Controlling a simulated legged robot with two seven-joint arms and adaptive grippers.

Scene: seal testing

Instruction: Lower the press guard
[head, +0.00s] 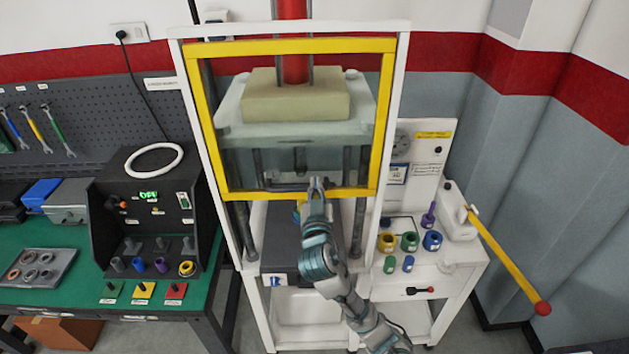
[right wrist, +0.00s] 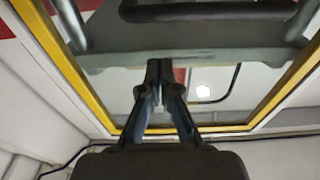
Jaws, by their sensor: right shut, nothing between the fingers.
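The press guard (head: 286,194) is a clear panel in a yellow frame across the front of the white press frame (head: 400,110). Its lower edge is level with the lower part of the press opening, above a dark block; the space under it is open. A dark handle bar (head: 285,186) shows near its lower edge. My right gripper (head: 316,183) is at that lower edge, right of its middle. Its fingers are together and hold nothing; I cannot tell whether they touch the guard. My left gripper is out of view.
Behind the guard, a beige block (head: 295,98) sits on the press plate under a red ram. A green bench (head: 60,285) with a control box (head: 100,215) is at the left. A white side cabinet (head: 450,262) with coloured rings and a yellow lever (head: 510,262) are at the right.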

